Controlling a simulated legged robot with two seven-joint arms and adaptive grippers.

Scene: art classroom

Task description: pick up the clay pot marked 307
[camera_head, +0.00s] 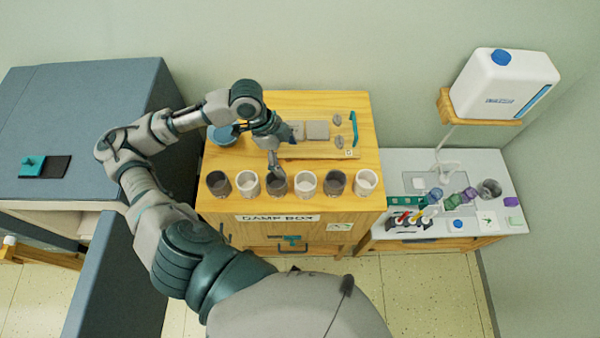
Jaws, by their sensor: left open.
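A row of several small pots stands along the front of the wooden cabinet top, dark grey and whitish ones alternating. From the left they begin with a dark pot (218,184), a whitish pot (247,184) and another dark pot (277,188). Further right are a whitish pot (305,185), a dark pot (335,184) and a whitish pot (366,183). No number is legible, so I cannot tell which is 307. My left gripper (275,168) is open, pointing down at the third pot from the left and partly covering its rim. Contact is unclear. My right gripper is out of view.
Behind the row are a blue bowl (222,134) and a wooden board (290,153). A "DAMP BOX" label (278,218) is on the cabinet front. A cluttered white table (400,165) and a white jug (503,85) on a shelf stand right; a blue-grey unit (85,100) stands left.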

